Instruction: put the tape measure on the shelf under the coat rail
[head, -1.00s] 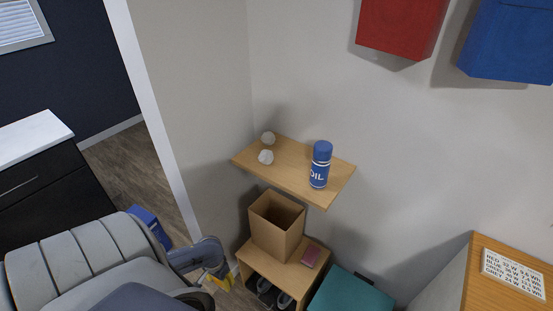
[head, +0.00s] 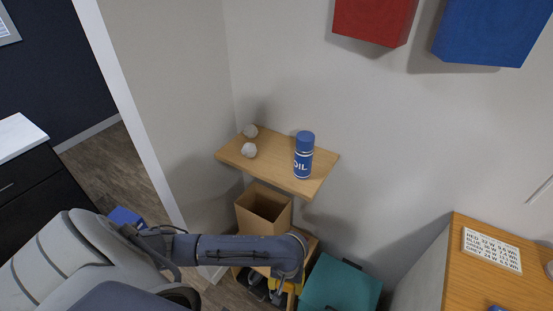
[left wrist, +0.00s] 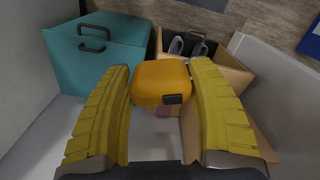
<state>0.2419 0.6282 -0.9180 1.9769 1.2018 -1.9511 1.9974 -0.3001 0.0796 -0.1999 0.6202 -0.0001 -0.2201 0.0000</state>
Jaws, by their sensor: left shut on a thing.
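The tape measure (left wrist: 161,82) is a rounded yellow-orange case with a dark clip. It shows in the left wrist view between the yellow ridged fingers of my left gripper (left wrist: 160,72), which is shut on it. A wooden wall shelf (head: 228,150) is above and beyond the arm. No coat rail shows. My right gripper is out of view.
A blue oil can (head: 304,158) and two whitish balls (head: 249,150) stand on the shelf; its front middle is clear. Below are an open cardboard box (head: 262,208) and a teal box (head: 338,285). Red (head: 375,20) and blue (head: 492,30) boxes are above. A wooden-topped cabinet (head: 465,285) stands right.

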